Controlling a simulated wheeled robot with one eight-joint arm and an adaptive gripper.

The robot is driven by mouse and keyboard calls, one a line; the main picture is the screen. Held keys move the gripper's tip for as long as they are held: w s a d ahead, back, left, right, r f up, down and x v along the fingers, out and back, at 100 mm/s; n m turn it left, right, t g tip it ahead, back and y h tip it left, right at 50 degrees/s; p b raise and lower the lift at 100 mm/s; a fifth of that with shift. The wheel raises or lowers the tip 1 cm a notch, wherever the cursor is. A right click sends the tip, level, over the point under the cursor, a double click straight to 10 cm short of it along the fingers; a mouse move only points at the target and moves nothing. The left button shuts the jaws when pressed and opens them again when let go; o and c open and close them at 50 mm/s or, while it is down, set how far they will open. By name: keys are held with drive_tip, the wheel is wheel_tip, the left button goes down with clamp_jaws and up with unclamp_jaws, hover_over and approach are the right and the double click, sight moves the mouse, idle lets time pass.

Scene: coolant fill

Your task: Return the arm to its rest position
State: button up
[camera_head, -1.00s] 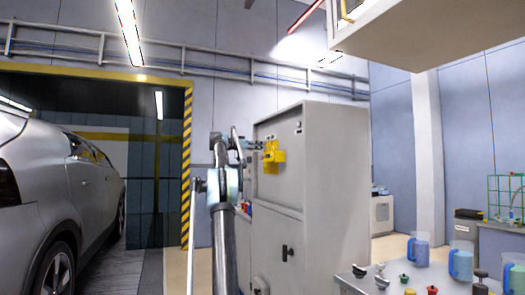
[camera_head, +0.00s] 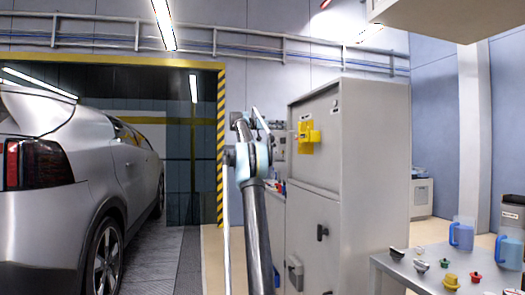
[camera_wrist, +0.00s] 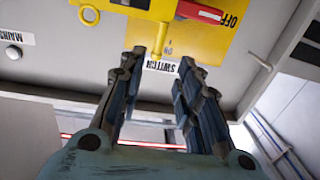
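My arm (camera_head: 257,225) rises in the middle of the head view, in front of the grey cabinet. My gripper (camera_wrist: 162,62) shows in the wrist view with its two dark fingers apart and nothing between them. In the head view the gripper is small and partly hidden by my arm's joint. The yellow switch plate (camera_head: 307,137) on the cabinet is to the right of the arm's top. In the wrist view the plate (camera_wrist: 190,40) is beyond the fingertips, with a red handle (camera_wrist: 200,12) near "OFF". The gripper does not appear to hold the switch.
The grey cabinet (camera_head: 375,190) stands right of my arm. A silver car (camera_head: 100,185) is at the left, by a striped door frame (camera_head: 221,150). A table (camera_head: 400,270) at the lower right bears jugs (camera_head: 461,236) and coloured caps (camera_head: 451,281). The floor between car and arm looks clear.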

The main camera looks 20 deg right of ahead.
drive_tip(key=shift+r, duration=0.1)
drive_tip(key=w+a+r+n+t, duration=0.2)
drive_tip(key=a+r+n+t, duration=0.4)
drive_tip(key=t, duration=0.4)
drive_tip(key=s+a+n+t+y, duration=0.1)
drive_tip(key=a+n+t+y, duration=0.3)
drive_tip(key=a+t+y, duration=0.45)
drive_tip(key=s+a+f+n+g+y, duration=0.1)
drive_tip(key=s+a+f+n+y, duration=0.4)
drive_tip(key=a+f, duration=0.35)
drive_tip(key=s+a+f+n+g+y, duration=0.1)
drive_tip(key=s+a+f+n+y, duration=0.3)
drive_tip(key=s+a+f, duration=0.5)
drive_tip(key=s+a+f+g+y, duration=0.2)
drive_tip(key=s+a+f+g, duration=0.2)
drive_tip(key=s+f, duration=0.75)
drive_tip(key=s+a+f+g+y, duration=0.1)
drive_tip(key=s+a+f+g, duration=0.2)
drive_tip(key=s+f, duration=0.85)
drive_tip(key=s+d+f+g+h, duration=0.1)
drive_tip(key=s+f+g, duration=0.3)
drive_tip(key=s+f, duration=0.8)
drive_tip(key=s+d+f+m+g+h, duration=0.1)
drive_tip(key=s+d+f+g, duration=0.2)
drive_tip(key=s+f, duration=1)
wheel_tip(320, 180, down, 4)
drive_tip(key=shift+s+d+r+g, duration=0.1)
drive_tip(key=shift+s+d+g, duration=0.15)
drive_tip(key=shift+g, duration=0.1)
